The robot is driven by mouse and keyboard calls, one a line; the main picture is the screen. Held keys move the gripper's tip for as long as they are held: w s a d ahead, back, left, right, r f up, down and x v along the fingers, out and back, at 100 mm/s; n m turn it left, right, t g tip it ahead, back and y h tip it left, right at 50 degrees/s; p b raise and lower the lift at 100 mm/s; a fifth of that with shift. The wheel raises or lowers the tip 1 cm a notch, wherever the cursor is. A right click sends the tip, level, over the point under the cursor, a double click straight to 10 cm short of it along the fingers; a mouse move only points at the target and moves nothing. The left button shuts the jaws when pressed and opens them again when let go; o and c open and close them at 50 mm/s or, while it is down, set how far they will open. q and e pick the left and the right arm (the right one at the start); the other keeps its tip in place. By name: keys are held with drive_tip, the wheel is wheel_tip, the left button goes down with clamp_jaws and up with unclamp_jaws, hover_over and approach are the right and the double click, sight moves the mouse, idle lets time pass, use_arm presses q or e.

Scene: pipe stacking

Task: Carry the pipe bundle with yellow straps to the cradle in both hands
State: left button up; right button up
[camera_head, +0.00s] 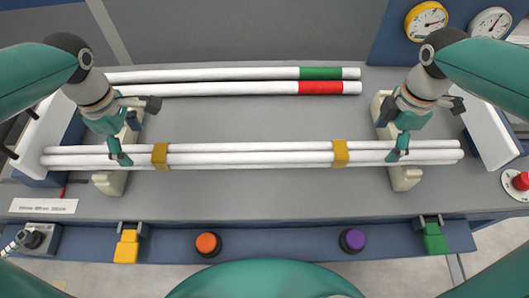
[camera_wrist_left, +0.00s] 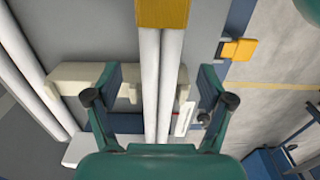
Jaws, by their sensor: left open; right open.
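The pipe bundle (camera_head: 250,154) is several white pipes with two yellow straps, lying crosswise at the front of the grey bench. It crosses the front ends of two cream cradle supports, left (camera_head: 110,183) and right (camera_head: 404,179). Whether it is fully seated on them is hard to tell. My left gripper (camera_head: 124,133) is open over the bundle's left part, left of the left strap. In the left wrist view its fingers (camera_wrist_left: 160,98) stand apart on either side of the bundle (camera_wrist_left: 161,70). My right gripper (camera_head: 412,130) is open over the bundle's right part, right of the right strap.
Two loose white pipes lie behind, one with a green band (camera_head: 320,73), one with a red band (camera_head: 321,88). White slanted panels (camera_head: 490,135) flank the bench ends. Orange (camera_head: 208,243) and purple (camera_head: 352,240) buttons line the front edge. The middle bench is clear.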

sight(137, 151)
use_arm(q)
wheel_tip(137, 151, down, 6)
use_arm(e)
wheel_tip(137, 151, down, 6)
use_arm(q)
clamp_jaws()
use_arm(e)
clamp_jaws()
use_arm(q)
drive_tip(key=shift+r, duration=0.1)
use_arm(e)
drive_tip(key=shift+r, duration=0.1)
